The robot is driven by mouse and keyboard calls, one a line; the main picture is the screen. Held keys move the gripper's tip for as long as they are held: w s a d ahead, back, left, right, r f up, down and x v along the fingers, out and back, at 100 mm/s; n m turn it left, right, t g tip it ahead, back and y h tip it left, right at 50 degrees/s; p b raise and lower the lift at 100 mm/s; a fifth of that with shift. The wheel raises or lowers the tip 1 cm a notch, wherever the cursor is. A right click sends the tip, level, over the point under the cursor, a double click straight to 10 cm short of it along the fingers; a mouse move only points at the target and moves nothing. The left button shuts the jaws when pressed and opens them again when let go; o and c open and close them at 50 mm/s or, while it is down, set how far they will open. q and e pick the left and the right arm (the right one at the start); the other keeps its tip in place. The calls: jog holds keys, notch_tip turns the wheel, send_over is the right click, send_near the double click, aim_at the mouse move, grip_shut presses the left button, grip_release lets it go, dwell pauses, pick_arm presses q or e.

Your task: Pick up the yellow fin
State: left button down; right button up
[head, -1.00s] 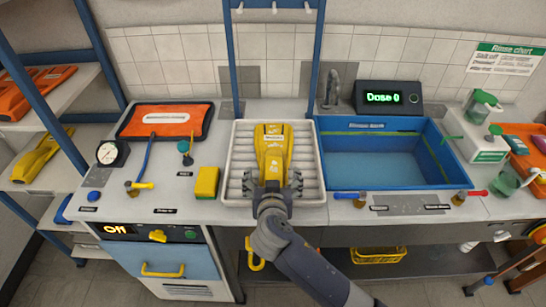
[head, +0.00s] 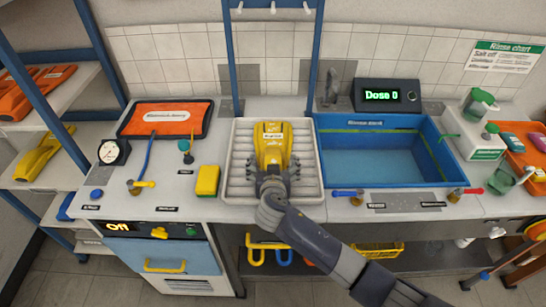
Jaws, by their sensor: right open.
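A yellow fin (head: 272,142) lies on the white ribbed drying tray (head: 306,170) in the middle of the counter, its length pointing away from me. My right gripper (head: 273,178) is at the fin's near end, with its fingers around that end. Its jaws are open; whether they touch the fin cannot be told, as the gripper hides the near end. Another yellow fin-like piece (head: 40,155) lies on the shelf at the left. My left gripper is not in view.
A blue rinse basin (head: 370,184) adjoins the tray on the right. A yellow sponge (head: 207,180) is close to its left side. Blue rack posts (head: 233,60) rise behind it. Taps and a gauge (head: 113,152) stand on the counter at left.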

jog(key=c, duration=1.4)
jog(key=shift+r, duration=0.1)
